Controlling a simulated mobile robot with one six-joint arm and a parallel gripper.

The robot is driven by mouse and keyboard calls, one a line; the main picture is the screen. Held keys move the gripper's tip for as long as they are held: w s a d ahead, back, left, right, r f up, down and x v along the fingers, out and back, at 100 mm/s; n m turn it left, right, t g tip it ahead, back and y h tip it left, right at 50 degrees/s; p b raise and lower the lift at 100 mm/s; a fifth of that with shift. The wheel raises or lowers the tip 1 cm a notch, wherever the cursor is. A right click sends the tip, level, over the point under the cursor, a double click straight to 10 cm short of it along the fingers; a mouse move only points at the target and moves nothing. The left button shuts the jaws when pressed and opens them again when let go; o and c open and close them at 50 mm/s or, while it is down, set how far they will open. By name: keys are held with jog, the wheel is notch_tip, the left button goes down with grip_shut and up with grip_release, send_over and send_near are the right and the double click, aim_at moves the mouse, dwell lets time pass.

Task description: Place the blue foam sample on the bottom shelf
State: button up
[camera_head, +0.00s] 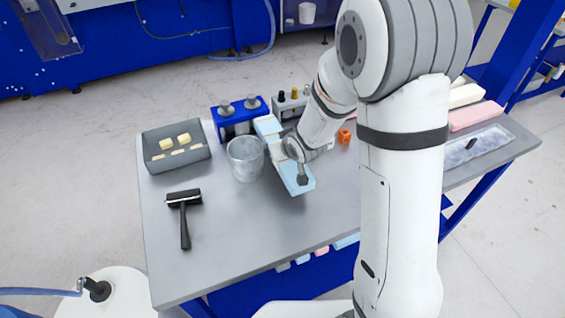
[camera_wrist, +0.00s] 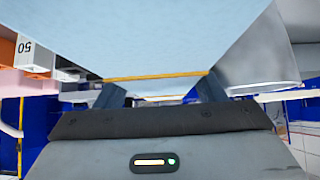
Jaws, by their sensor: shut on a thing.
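The blue foam sample is a long light-blue block (camera_head: 298,180) in the head view, held above the table at a slant. My gripper (camera_head: 292,150) is shut on it near its middle. In the wrist view the blue foam (camera_wrist: 160,40) fills the upper middle, with my gripper's fingers (camera_wrist: 160,95) against its near edge. The bottom shelf lies under the grey table (camera_head: 235,255); only a few coloured foam pieces (camera_head: 303,259) show there below the table's front edge, and the rest is hidden.
A clear beaker (camera_head: 246,158) stands close left of the held foam. A grey tray (camera_head: 160,163) with yellow pieces, a black roller (camera_head: 184,215), a blue block with knobs (camera_head: 240,117) and an orange piece (camera_head: 344,136) share the table. Pink foam (camera_head: 475,116) lies at right. The table's front middle is clear.

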jog(key=shift+s+f, duration=0.1)
jog(key=shift+f, duration=2.6)
jog(key=shift+f, duration=0.2)
jog(key=o, duration=0.7)
jog(key=shift+r, duration=0.1)
jog(key=shift+o, duration=0.2)
jog(key=shift+r, duration=0.1)
